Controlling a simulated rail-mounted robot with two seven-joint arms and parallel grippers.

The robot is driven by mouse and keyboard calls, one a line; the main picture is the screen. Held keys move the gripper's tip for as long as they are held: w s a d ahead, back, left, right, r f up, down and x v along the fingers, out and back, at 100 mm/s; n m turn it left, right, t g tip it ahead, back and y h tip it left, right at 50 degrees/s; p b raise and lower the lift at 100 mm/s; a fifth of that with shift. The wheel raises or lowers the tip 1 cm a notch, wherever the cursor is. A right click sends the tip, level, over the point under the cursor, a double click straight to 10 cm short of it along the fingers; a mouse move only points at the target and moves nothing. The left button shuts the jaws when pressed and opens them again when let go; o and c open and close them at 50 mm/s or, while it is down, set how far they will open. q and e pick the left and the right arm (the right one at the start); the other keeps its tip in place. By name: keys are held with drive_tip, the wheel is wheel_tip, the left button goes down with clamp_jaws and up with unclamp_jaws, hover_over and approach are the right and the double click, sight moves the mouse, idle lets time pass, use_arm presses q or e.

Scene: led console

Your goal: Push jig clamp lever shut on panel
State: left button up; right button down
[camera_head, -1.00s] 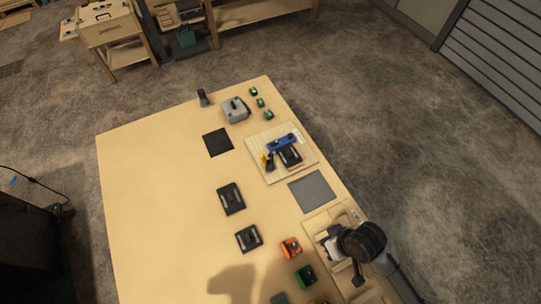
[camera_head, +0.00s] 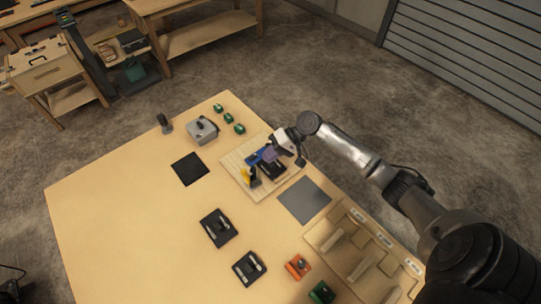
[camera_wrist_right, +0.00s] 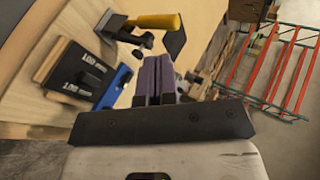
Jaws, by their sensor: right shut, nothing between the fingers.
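The jig is a pale wooden board (camera_head: 236,166) on the table. It carries a black panel (camera_head: 272,168) and a blue part (camera_head: 256,157); the wrist view also shows the labelled panel (camera_wrist_right: 75,78) and blue part (camera_wrist_right: 113,88). The clamp's yellow lever (camera_head: 245,174) stands at the jig's left side; the wrist view shows this lever (camera_wrist_right: 152,21) with its dark metal clamp. My right gripper (camera_head: 268,154) is over the jig's far side, right of the lever. Its purple fingers (camera_wrist_right: 156,72) are shut and empty. Contact with the lever cannot be told. My left gripper is not in view.
A grey box (camera_head: 202,130), a dark upright post (camera_head: 165,124) and several green parts (camera_head: 228,118) stand beyond the jig. A grey mat (camera_head: 304,200) and a wooden tray (camera_head: 318,236) lie nearer. The table's left part is clear.

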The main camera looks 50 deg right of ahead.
sight(247, 176)
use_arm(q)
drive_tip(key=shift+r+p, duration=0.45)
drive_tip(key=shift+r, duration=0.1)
use_arm(e)
drive_tip(key=shift+x, duration=3.55)
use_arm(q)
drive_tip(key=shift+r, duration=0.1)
use_arm(e)
drive_tip(key=shift+a+r, duration=0.1)
